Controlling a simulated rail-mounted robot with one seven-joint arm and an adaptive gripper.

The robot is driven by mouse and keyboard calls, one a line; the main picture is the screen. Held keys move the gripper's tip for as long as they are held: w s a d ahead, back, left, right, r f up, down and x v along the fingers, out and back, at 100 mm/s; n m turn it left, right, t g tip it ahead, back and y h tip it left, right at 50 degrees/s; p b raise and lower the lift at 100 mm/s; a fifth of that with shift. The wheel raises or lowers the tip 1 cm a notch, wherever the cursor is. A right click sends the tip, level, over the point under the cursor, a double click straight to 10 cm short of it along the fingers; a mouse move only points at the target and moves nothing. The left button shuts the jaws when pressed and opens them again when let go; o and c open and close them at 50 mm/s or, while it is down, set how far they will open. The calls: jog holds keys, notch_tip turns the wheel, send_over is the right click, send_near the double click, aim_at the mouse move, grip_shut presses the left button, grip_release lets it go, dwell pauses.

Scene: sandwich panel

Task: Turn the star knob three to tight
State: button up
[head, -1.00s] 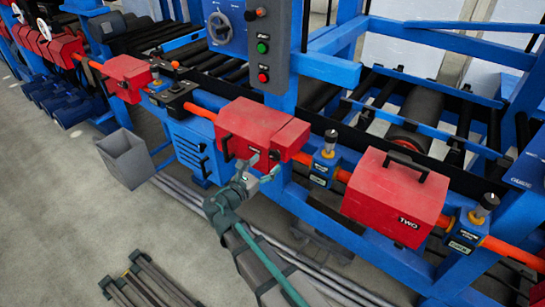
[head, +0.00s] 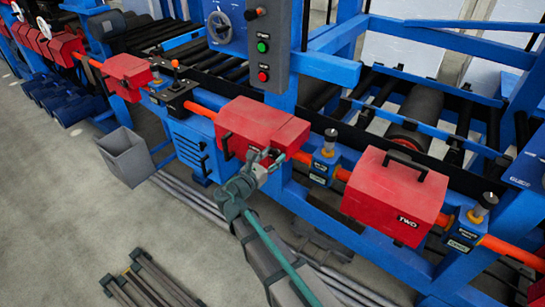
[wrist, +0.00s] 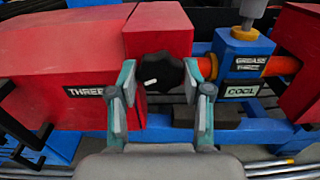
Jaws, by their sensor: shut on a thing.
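The red box labelled THREE (wrist: 68,52) fills the left of the wrist view and stands mid-picture in the head view (head: 258,125). The black star knob (wrist: 160,72) is on the front of its right-hand part, with a white mark at its lower left. My gripper (wrist: 160,80) has one finger on each side of the knob and is shut on it. In the head view my gripper (head: 264,160) is up against the box front and covers the knob.
A blue grease block with a COOL label (wrist: 240,62) sits just right of the knob on the orange shaft (wrist: 284,64). Red box TWO (head: 395,197) stands further right. A grey bin (head: 126,157) is on the floor at left.

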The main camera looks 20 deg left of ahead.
jog(key=shift+c, duration=0.7)
jog(key=shift+m+b, duration=0.4)
jog(key=m+b, duration=0.4)
jog(key=shift+f+b, duration=0.2)
jog(key=shift+b, duration=0.15)
jog(key=m+b, duration=0.6)
jog(key=shift+a+m+b, duration=0.1)
jog(key=shift+m+b, duration=0.2)
jog(key=shift+m, duration=0.1)
jog(key=m+b, duration=0.6)
jog(key=shift+w+r+b, duration=0.1)
jog(key=shift+b, duration=0.25)
jog(key=m+b, duration=0.3)
jog(key=m, duration=0.1)
jog(key=shift+r+b, duration=0.15)
jog(key=shift+b, duration=0.25)
jog(key=shift+r+m+b, duration=0.1)
jog(key=shift+m+b, duration=0.35)
jog(key=shift+m, duration=0.15)
jog(key=shift+r, duration=0.1)
